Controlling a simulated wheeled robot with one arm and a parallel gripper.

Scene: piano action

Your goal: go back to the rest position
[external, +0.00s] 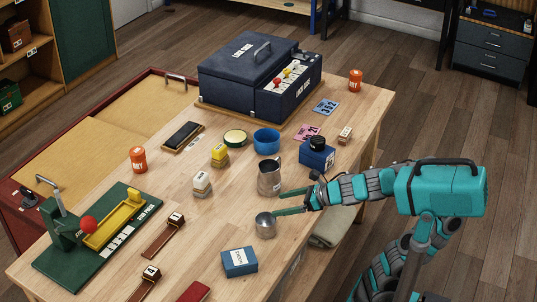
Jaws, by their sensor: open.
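My gripper (278,203) is at the table's right edge, reached out over the wooden table (205,235). Its two green fingers are spread apart. A small metal cup (265,226) stands just at the lower fingertip; I cannot tell whether they touch. A larger metal pitcher (269,179) stands behind the upper finger, close to it. Nothing is seen held between the fingers.
A blue box (239,262) lies in front of the cup. A dark blue case (240,75) fills the back, and a green press (95,235) stands at left.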

